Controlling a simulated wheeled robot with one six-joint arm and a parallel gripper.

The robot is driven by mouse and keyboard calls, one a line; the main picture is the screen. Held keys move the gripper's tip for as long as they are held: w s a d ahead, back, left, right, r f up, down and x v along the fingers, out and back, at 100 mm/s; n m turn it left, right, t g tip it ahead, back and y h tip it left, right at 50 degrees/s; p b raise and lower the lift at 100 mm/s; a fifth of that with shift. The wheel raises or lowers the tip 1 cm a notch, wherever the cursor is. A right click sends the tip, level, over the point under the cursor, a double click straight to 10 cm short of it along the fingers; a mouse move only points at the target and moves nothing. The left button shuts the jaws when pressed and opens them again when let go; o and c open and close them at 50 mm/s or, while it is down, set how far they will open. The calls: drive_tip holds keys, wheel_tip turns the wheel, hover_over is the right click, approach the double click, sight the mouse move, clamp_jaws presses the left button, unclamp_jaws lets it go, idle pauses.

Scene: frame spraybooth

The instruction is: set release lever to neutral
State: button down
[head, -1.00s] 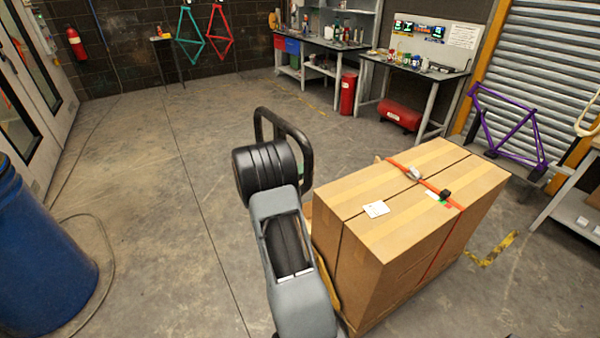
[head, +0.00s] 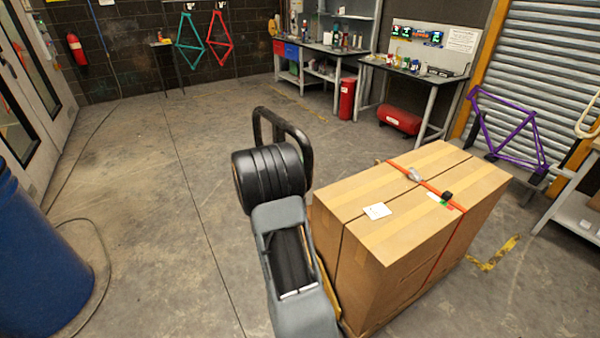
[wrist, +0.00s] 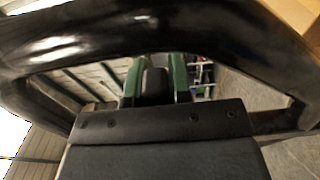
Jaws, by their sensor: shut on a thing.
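The release lever (wrist: 153,84) is a small dark piece in the wrist view, held between the two green fingers of my gripper (wrist: 155,75). My gripper is shut on it. A thick black loop handle (head: 303,138) stands just beyond my arm in the head view. The same handle (wrist: 150,30) arches across the top of the wrist view, around the lever. In the head view my arm hides the gripper and the lever. I cannot tell the lever's exact position.
A large strapped cardboard box (head: 395,240) stands close to the right of my arm. A blue barrel (head: 40,265) is at the left. Workbenches (head: 430,80) and a purple bike frame (head: 510,130) are farther back. Open floor lies between barrel and arm.

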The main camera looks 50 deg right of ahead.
drive_tip(key=c, duration=1)
unclamp_jaws()
drive_tip(key=shift+c, duration=0.2)
drive_tip(key=b+v, duration=0.3)
drive_tip(key=v, duration=1.1)
drive_tip(key=shift+d, duration=0.1)
